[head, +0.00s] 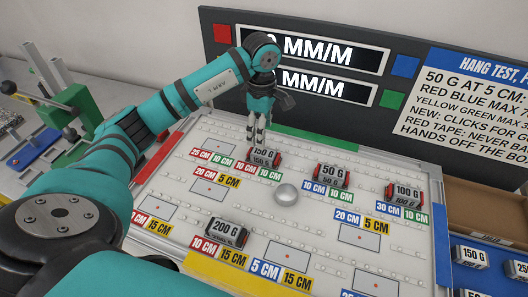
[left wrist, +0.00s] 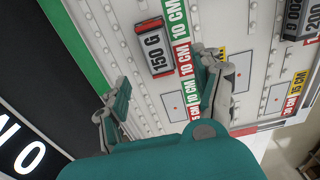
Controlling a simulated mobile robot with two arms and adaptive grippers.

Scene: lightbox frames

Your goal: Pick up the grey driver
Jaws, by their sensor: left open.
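I cannot make out a grey driver in either view. My left gripper (head: 257,133) is above the back left part of the white board (head: 283,255), close to the 150 G block (head: 262,157). In the left wrist view its two fingers (left wrist: 161,72) are spread apart with nothing held between them. The 150 G block (left wrist: 152,48) shows there just beyond the gap between the fingers. My right gripper is not in view.
The board carries more dark weight blocks, such as the 200 G block (head: 227,232), and a silver dome (head: 286,194). A green fixture (head: 78,100) and blue plate (head: 33,150) stand at left. A sign panel (head: 310,70) rises behind; a brown box (head: 485,208) is at right.

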